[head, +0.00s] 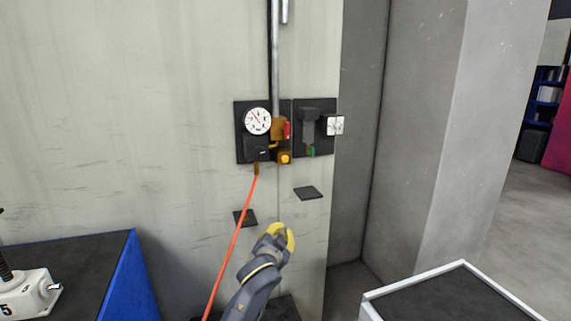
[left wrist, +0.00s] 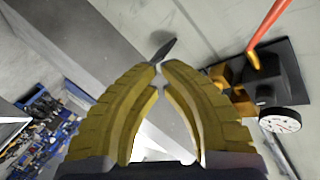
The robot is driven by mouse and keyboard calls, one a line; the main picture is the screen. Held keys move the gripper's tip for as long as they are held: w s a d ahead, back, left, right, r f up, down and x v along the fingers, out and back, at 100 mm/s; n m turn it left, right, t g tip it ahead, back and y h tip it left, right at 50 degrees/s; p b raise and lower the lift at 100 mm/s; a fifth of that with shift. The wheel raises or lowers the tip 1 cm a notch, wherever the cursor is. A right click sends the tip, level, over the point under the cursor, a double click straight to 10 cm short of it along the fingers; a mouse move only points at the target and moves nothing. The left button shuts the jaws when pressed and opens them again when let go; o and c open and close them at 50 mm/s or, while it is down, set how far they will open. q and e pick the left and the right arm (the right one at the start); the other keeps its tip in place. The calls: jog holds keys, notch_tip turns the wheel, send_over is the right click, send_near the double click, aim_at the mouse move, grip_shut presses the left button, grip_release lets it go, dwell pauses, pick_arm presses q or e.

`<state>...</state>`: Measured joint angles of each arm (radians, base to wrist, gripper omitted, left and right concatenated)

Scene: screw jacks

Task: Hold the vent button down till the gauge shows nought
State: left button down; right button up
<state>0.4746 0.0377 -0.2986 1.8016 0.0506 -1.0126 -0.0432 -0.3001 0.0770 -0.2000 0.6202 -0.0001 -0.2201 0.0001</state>
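The gauge (head: 257,121) is a round white dial on a dark wall panel in the head view; its red needle points up and left, and the numbers are too small to read. The dial also shows at the right of the left wrist view (left wrist: 280,120). A yellow round button (head: 285,158) on an orange block sits below and right of the gauge. My left gripper (head: 284,236) is below the panel, apart from the button. Its yellow fingertips meet or nearly meet in the left wrist view (left wrist: 161,67), with nothing between them. My right gripper is out of view.
A red handle (head: 287,130) is above the button. An orange hose (head: 233,240) hangs from the panel, left of my gripper. Two small dark plates (head: 308,193) (head: 245,217) are on the wall. A blue-sided bench (head: 143,280) is left; a white-rimmed tray (head: 463,264) is right.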

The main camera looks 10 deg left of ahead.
aim_at(285, 159)
pick_arm(q)
jog(key=w+d+r+t+h, duration=0.1)
jog(key=w+r, duration=0.3)
jog(key=r, duration=0.5)
jog(key=w+d+r+m+t+h, duration=0.1)
jog(key=w+d+r, duration=0.3)
jog(key=r, duration=0.5)
jog(key=shift+w+d+t+h, duration=0.15)
jog(key=shift+d+t+h, duration=0.15)
jog(key=shift+d, duration=0.05)
jog(key=w+a, duration=0.4)
jog(key=w, duration=0.3)
jog(key=shift+w, duration=0.4)
jog(key=shift+w+a, duration=0.5)
jog(key=shift+w, duration=0.4)
dwell(3.4)
